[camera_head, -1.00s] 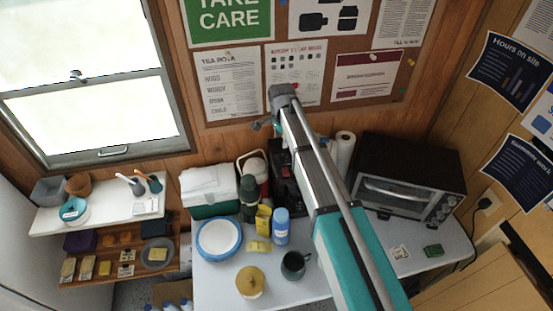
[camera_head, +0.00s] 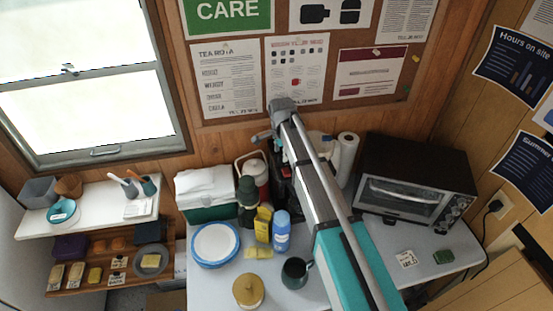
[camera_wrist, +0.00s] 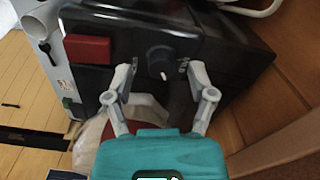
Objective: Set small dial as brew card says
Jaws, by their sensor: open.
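A small dark round dial (camera_wrist: 160,62) with a white pointer mark is on the front of a black machine (camera_wrist: 235,55) in the wrist view. The pointer points down in that picture, tilted slightly right. My gripper (camera_wrist: 157,70) is open, with one fingertip on each side of the dial; I cannot tell whether either touches it. In the head view my gripper (camera_head: 266,136) is above the machine, which my arm largely hides. A small printed card (camera_head: 406,258) lies on the table at the right; its text is too small to read, and I cannot tell whether it is the brew card.
A red block-like part (camera_wrist: 88,49) is on the machine left of the dial. A toaster oven (camera_head: 415,190) stands right, with a paper roll (camera_head: 343,160) beside it. A blue can (camera_head: 281,232), dark mug (camera_head: 296,272) and plate (camera_head: 215,245) stand in front.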

